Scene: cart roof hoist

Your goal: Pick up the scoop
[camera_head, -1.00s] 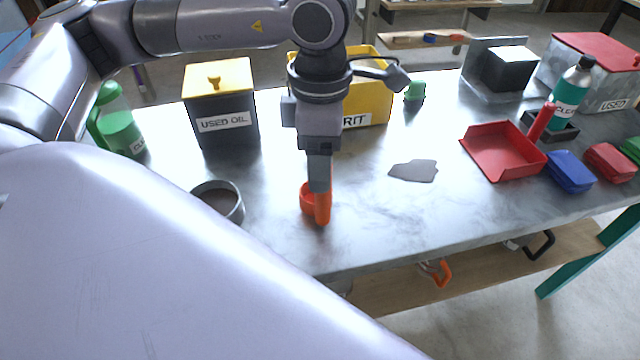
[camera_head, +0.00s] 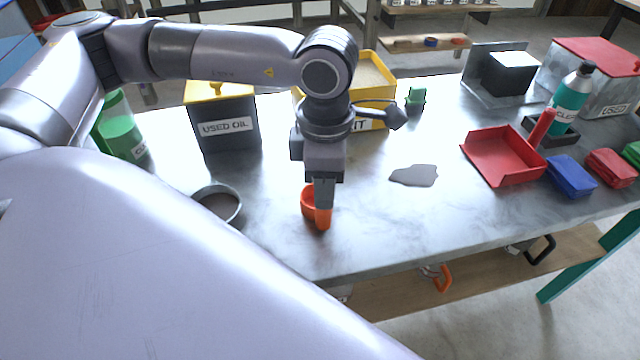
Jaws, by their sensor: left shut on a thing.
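The orange scoop (camera_head: 308,203) is at the middle of the metal workbench, near its front part. My left gripper (camera_head: 323,207) points straight down and is shut on the scoop's upright orange handle. The scoop's round cup shows just left of the fingers, partly hidden by them. I cannot tell whether the scoop touches the bench or hangs just above it. My right gripper is not in view.
A round grey dish (camera_head: 217,203) lies left of the scoop. Behind stand the used oil bin (camera_head: 230,140) and the yellow grit box (camera_head: 375,72). A dark puddle (camera_head: 414,175) and a red dustpan (camera_head: 503,157) lie to the right.

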